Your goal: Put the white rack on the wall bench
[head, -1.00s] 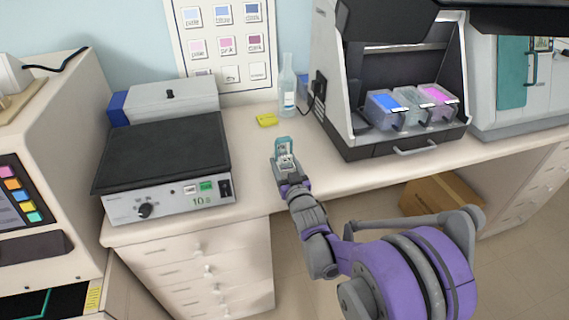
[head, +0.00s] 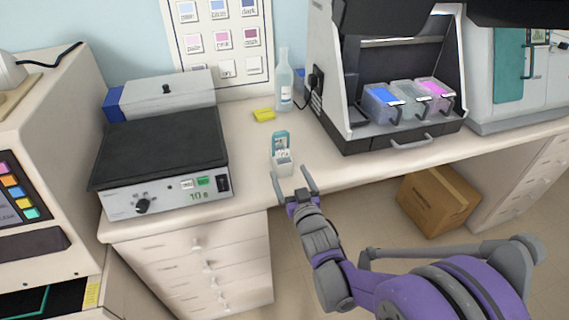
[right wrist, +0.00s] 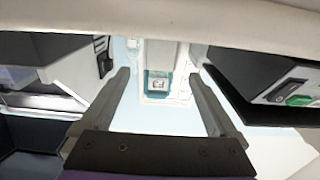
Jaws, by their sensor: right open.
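The white rack (head: 283,164) stands upright on the wall bench (head: 342,168), close to its front edge. It has a teal part with a label rising at its back. My right gripper (head: 294,176) is open and empty, just in front of the rack and apart from it. In the right wrist view the open fingers (right wrist: 165,98) spread with nothing held between them, and a pale block with a teal label shows beyond them. My left gripper is not in view.
A hotplate (head: 160,155) stands left of the rack. Behind are a yellow block (head: 264,115) and a clear bottle (head: 284,84). A staining machine with several coloured tubs (head: 381,106) stands to the right. A cardboard box (head: 438,200) sits on the floor below.

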